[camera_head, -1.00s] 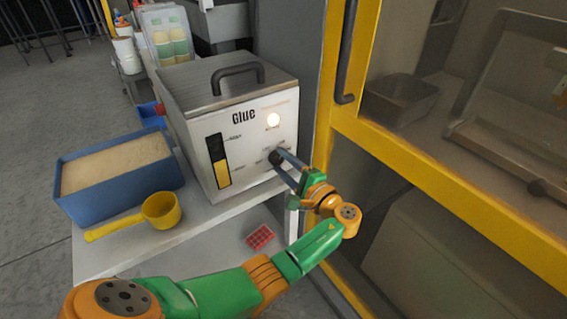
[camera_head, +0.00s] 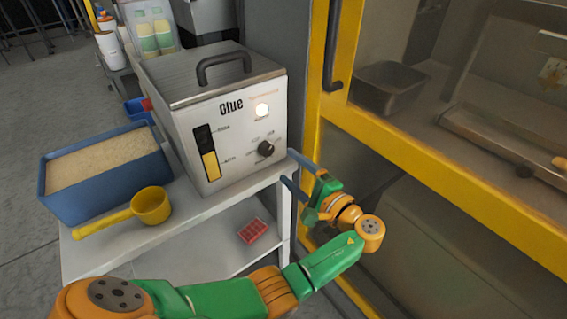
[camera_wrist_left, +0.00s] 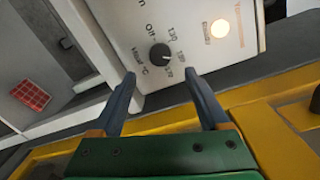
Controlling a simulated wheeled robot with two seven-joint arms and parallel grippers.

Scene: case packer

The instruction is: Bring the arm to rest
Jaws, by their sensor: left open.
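My left gripper (camera_head: 298,172) is open and empty, beside the right front edge of the white shelf table, apart from the glue machine. Its two blue fingers (camera_wrist_left: 165,100) stand wide apart in the left wrist view, with nothing between them. The glue machine (camera_head: 225,165) has a black knob (camera_head: 265,148) on its front, which also shows in the wrist view (camera_wrist_left: 159,54) beyond the fingertips. A round lamp (camera_head: 262,110) above the knob glows. My left arm reaches in from the lower left. My right gripper is not in view.
A blue bin of granules (camera_head: 55,205) and a yellow scoop (camera_head: 150,206) stand on the table (camera_head: 205,217). A red item (camera_head: 252,230) lies on the lower shelf. A yellow-framed cabinet (camera_head: 400,140) closes off the right side, close to my gripper.

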